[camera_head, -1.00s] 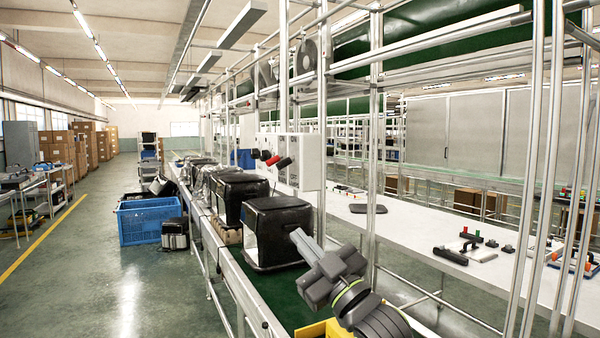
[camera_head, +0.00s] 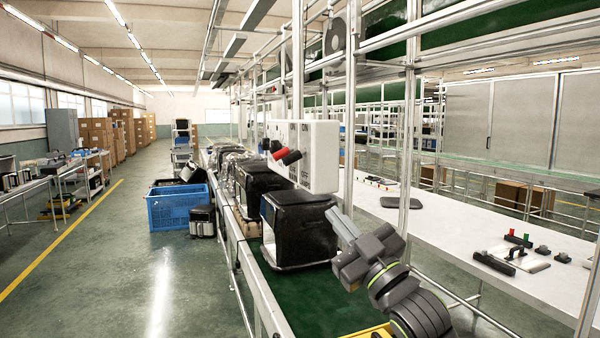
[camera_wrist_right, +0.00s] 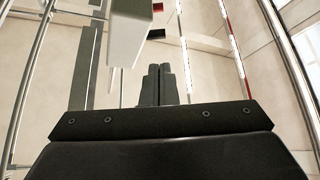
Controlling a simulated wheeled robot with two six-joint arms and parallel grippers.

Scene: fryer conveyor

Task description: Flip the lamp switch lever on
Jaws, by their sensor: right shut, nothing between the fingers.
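A white switch box (camera_head: 322,157) is fixed to the aluminium frame in the middle of the head view. Red (camera_head: 279,153) and black (camera_head: 291,157) levers stick out from its left face; I cannot tell which one works the lamp. My right gripper (camera_head: 336,216) is below and slightly right of the box, apart from it, with its fingers shut and empty, pointing up and left. In the right wrist view, the shut fingers (camera_wrist_right: 158,70) point up beside a pale box (camera_wrist_right: 128,38), with small red and dark parts at its right edge. My left gripper is not in view.
Black box-shaped appliances (camera_head: 296,235) stand on the green conveyor (camera_head: 310,300) below the switch box. An upright post (camera_head: 410,140) rises right of my right arm. A long white table (camera_head: 455,230) lies behind. A blue crate (camera_head: 180,212) is on the floor left.

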